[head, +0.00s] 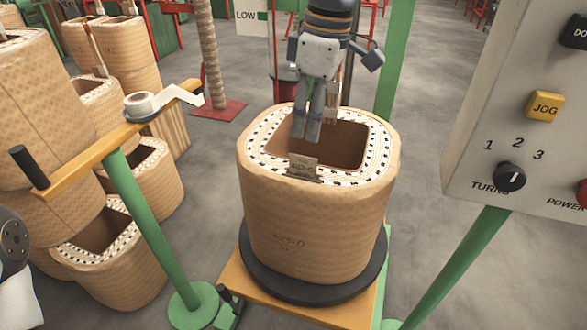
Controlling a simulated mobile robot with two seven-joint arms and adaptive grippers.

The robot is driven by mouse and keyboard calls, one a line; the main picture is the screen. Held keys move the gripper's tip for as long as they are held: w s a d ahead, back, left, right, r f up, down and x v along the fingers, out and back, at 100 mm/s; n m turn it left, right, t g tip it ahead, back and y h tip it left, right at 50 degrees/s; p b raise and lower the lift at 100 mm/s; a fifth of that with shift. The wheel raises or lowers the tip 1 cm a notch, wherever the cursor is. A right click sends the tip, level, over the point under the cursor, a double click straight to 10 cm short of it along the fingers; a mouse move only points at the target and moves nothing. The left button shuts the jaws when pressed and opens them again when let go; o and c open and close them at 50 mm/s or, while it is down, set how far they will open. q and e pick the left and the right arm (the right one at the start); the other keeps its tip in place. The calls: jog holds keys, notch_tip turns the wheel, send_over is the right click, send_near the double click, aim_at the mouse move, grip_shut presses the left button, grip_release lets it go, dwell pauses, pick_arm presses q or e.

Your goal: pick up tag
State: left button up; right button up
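A small tan tag (303,165) with dark marks stands on the near top rim of the paper-wrapped coil (315,225). The coil sits on a round black turntable (255,273). My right gripper (306,130) comes down from above, over the coil's top. Its fingertips point down, just above and behind the tag in the picture, with no visible contact. The fingers show close together, and how far they are apart cannot be told from this angle. My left gripper is out of view; only part of my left arm shows at the lower left edge.
A yellow bar on a green post (138,220), holding a white tape roll (141,103), stands left of the coil. More coils (110,255) are stacked at the far left. A control panel (520,110) stands at right.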

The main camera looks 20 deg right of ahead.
aim_at(303, 157)
jog(key=f, duration=0.9)
jog(key=shift+w+a, duration=0.4)
jog(key=shift+r, duration=0.1)
jog(key=shift+c, duration=0.6)
grip_shut()
